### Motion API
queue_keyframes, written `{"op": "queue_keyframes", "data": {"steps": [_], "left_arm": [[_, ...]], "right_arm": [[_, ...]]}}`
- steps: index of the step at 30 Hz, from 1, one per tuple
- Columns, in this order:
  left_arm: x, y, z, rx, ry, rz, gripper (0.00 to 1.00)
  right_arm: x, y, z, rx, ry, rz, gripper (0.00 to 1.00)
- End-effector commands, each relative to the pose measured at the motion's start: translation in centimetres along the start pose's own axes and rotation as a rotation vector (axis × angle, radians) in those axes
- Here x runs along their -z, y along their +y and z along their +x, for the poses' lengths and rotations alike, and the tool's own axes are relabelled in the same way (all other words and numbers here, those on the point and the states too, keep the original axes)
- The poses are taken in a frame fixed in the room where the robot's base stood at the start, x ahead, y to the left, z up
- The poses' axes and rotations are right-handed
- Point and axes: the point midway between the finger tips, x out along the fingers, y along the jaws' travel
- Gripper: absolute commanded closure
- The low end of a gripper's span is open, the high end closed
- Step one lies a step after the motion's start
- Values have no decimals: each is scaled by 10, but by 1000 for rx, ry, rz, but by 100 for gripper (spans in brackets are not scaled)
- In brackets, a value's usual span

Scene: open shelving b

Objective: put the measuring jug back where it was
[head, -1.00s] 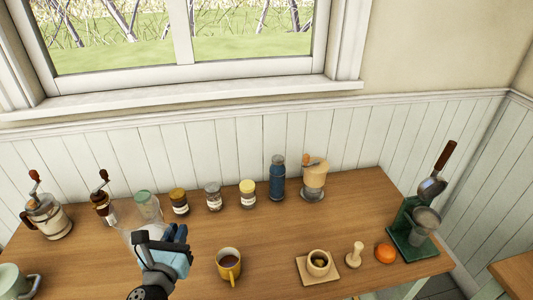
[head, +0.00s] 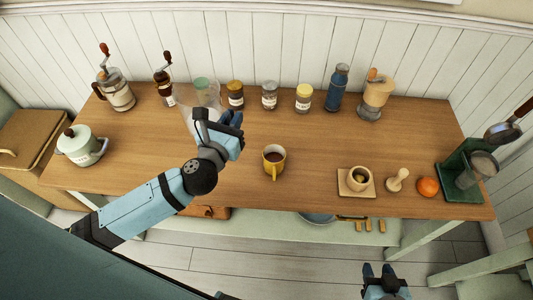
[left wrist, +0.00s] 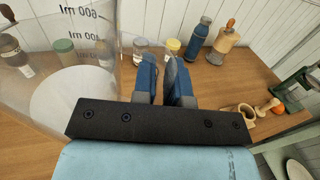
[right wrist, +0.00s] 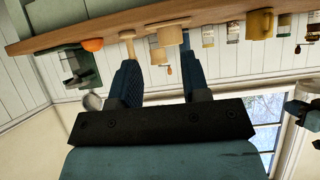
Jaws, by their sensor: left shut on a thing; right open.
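The measuring jug (head: 190,122) is clear and see-through, with ml marks that show on its wall in the left wrist view (left wrist: 72,52). My left gripper (head: 228,127) is shut on the jug, at its right side in the head view. The fingers hide part of the jug, and I cannot tell whether its base touches the table. My right gripper (head: 378,272) is open and empty, low in front of the table's front edge. Its spread fingers show in the right wrist view (right wrist: 162,85).
Behind the jug stand a green-lidded jar (head: 206,88), a brown grinder (head: 164,88) and a brown-lidded jar (head: 236,95). A yellow mug (head: 274,160) stands right of my left gripper. The wooden table (head: 130,150) is clear between the white pot (head: 82,147) and the jug.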

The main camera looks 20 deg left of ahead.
Motion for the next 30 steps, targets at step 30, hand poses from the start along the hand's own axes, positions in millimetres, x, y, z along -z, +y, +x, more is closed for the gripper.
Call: {"op": "queue_keyframes", "data": {"steps": [30], "left_arm": [[38, 61, 76, -480, -3, -3, 100]], "right_arm": [[-120, -8, 91, 23, -13, 42, 57]]}}
